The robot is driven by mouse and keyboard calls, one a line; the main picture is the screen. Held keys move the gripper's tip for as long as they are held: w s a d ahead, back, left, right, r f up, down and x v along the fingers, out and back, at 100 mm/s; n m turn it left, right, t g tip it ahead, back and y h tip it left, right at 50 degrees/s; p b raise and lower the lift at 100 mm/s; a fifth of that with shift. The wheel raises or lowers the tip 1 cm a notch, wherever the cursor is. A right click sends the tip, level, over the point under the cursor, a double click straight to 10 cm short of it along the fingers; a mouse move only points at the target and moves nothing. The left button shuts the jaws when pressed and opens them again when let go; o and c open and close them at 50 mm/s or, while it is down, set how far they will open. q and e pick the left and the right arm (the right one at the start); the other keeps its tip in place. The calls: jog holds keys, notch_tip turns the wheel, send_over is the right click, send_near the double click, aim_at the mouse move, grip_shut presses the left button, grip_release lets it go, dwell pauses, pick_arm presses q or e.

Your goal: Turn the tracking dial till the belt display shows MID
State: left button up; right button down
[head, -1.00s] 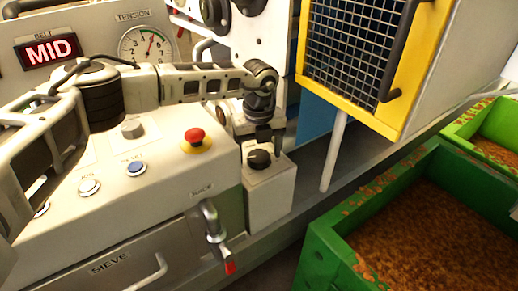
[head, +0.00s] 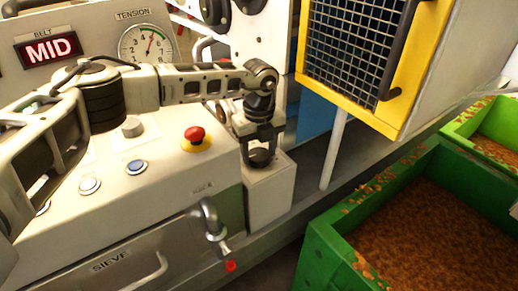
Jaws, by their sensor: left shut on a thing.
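The belt display (head: 50,51) at the upper left reads MID in red on black. The tracking dial (head: 260,160) is a black knob on top of a white box at the right end of the control panel. My left gripper (head: 261,152) points down from above and is shut on the dial. Its dark fingers hide much of the knob, so any pointer or mark on it cannot be seen. My right gripper is not in view.
A red emergency button (head: 195,135) stands left of the dial. A yellow-framed mesh guard (head: 358,50) is at the upper right, and green crates (head: 322,240) stand at the lower right.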

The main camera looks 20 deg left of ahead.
aim_at(259, 154)
pick_arm(q)
jog(key=o, duration=1)
jog(key=shift+c, duration=0.2)
notch_tip(259, 154, up, 16)
jog(key=b, duration=0.2)
jog(key=shift+b, duration=0.3)
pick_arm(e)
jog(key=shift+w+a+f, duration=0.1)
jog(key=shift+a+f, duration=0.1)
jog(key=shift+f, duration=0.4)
